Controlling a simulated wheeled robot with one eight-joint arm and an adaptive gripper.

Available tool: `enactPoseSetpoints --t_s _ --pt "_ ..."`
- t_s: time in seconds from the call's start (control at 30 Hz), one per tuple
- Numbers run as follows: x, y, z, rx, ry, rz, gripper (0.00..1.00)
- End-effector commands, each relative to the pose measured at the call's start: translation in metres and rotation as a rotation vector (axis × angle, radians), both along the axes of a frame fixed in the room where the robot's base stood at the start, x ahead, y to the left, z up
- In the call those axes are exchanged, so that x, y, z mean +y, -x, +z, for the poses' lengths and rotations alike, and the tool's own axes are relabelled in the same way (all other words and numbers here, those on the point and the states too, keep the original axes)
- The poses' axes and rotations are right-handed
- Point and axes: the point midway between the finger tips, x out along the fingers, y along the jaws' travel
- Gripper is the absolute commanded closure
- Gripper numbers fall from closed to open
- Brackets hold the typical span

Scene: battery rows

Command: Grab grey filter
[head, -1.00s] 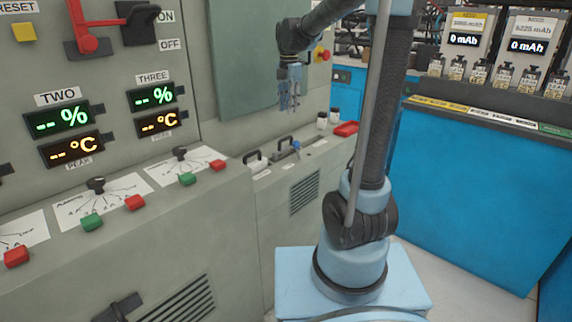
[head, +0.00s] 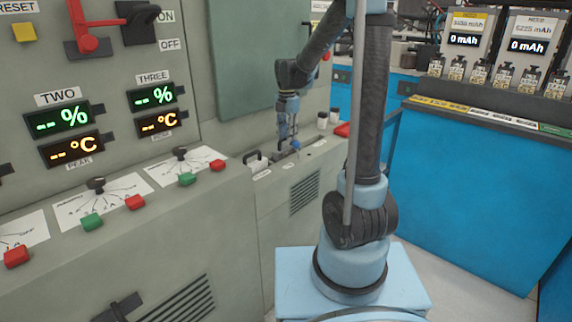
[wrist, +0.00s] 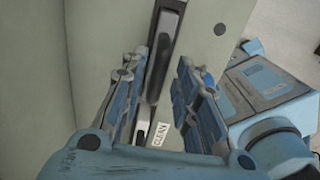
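A long black and grey handle (wrist: 166,45) stands out from the pale green-grey cabinet top in the wrist view, beside a label reading CLEAN (wrist: 160,134). It seems to be the grey filter's handle, though the filter's body does not show. My gripper (wrist: 157,85) is open, with its blue-padded fingers on either side of the handle and a gap on each side. In the head view my gripper (head: 288,138) points down just over the cabinet ledge, hiding most of the handle there.
Another black handle (head: 255,160) stands on the ledge to the left. The control panel wall rises behind the ledge. A blue battery counter (head: 460,185) is at the right.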

Motion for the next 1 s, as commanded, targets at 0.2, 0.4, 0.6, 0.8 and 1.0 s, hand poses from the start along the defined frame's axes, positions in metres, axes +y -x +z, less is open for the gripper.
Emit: enactPoseSetpoints --t_s 0.2,0.4,0.6,0.8,1.0 --pt "0.002 0.001 -0.012 0.000 0.000 0.000 0.72" --pt "0.006 0.003 -0.038 0.000 0.000 0.000 0.72" --pt "0.006 0.003 -0.053 0.000 0.000 0.000 0.72" --pt "0.006 0.003 -0.055 0.000 0.000 0.000 0.72" --pt "0.006 0.003 -0.055 0.000 0.000 0.000 1.00"
